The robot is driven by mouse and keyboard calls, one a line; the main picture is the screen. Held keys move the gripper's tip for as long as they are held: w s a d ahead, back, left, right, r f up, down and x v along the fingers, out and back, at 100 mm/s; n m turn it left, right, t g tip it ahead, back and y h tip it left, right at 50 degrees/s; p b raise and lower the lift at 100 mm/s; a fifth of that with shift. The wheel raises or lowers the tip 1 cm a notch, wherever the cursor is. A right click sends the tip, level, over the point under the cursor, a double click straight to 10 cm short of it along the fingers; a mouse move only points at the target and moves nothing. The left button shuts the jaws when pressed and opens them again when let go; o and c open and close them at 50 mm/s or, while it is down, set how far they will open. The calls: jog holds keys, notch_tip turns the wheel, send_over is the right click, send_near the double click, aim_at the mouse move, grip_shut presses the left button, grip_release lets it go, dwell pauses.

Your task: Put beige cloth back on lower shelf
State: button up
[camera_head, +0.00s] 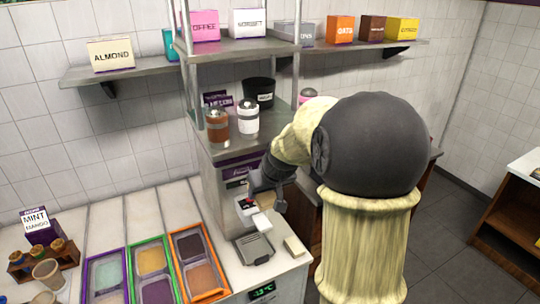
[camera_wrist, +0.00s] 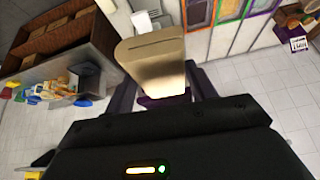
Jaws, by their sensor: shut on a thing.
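A beige, block-like folded cloth (camera_wrist: 150,52) fills the middle of the wrist view, with a dark slit near its far edge. My gripper (camera_wrist: 163,84) is shut on its near end, with a dark finger on each side. In the head view my gripper (camera_head: 266,192) is in front of the metal machine, largely covered by my arm. A small pale beige piece (camera_head: 294,246) shows at the counter's right edge; I cannot tell whether it is the held cloth. A brown wooden shelf unit (camera_wrist: 62,42) shows at left in the wrist view.
A grey scale-like plate (camera_head: 254,248) lies on the counter near framed topping trays (camera_head: 197,262). Boxes line the wall shelf (camera_head: 140,68). Open floor (camera_head: 450,215) lies at right.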

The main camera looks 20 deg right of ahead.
jog(key=s+a+f+b, duration=0.1)
jog(key=f+b, duration=0.3)
jog(key=f, duration=1.2)
jog(key=s+a+f+b, duration=0.2)
jog(key=f+b, duration=0.3)
jog(key=f, duration=1.1)
jog(key=s+a+f+b, duration=0.1)
jog(key=a+f+b, duration=0.3)
jog(key=f, duration=1.2)
jog(key=shift+s, duration=0.25)
jog(key=shift+w+d+f, duration=0.1)
jog(key=shift+w+d, duration=0.05)
